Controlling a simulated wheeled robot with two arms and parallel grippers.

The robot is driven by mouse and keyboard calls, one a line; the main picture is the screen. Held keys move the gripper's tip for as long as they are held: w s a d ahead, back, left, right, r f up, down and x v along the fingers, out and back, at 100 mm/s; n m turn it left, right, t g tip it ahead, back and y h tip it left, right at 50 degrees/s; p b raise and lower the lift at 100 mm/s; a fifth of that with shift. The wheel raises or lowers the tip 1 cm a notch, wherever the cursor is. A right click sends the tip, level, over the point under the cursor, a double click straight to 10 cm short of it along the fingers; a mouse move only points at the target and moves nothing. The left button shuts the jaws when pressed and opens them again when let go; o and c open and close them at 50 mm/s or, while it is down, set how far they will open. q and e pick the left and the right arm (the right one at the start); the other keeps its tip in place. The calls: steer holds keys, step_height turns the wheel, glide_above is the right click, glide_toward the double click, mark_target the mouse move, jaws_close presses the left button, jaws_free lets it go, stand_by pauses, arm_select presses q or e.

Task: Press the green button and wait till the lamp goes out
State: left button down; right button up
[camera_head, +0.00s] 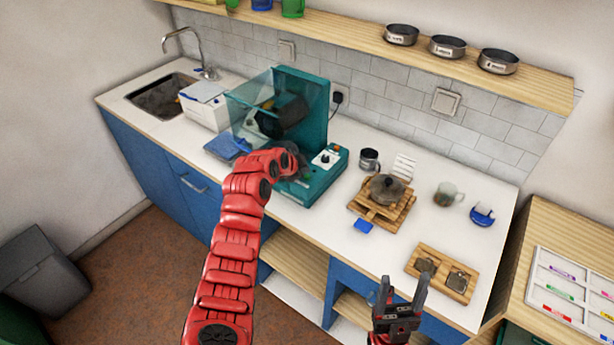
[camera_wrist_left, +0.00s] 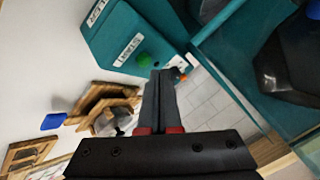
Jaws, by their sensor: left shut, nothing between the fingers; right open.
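The teal machine (camera_head: 318,190) stands on the counter with a clear raised cover and a dark drum inside. In the left wrist view, the green button (camera_wrist_left: 143,60) sits on its teal face beside a white START label (camera_wrist_left: 128,50). A small orange spot (camera_wrist_left: 183,77), perhaps the lamp, shows just past my fingertips; I cannot tell whether it is lit. My left gripper (camera_wrist_left: 162,76) is shut and empty, its tips close beside the green button; contact cannot be told. In the head view my left arm hides part of the machine's front. My right gripper (camera_head: 404,285) is open and empty at the counter's front.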

stand_by(0.6)
arm_select(q)
steer(key=shift+f+b, duration=0.45)
steer(key=shift+b, duration=0.45)
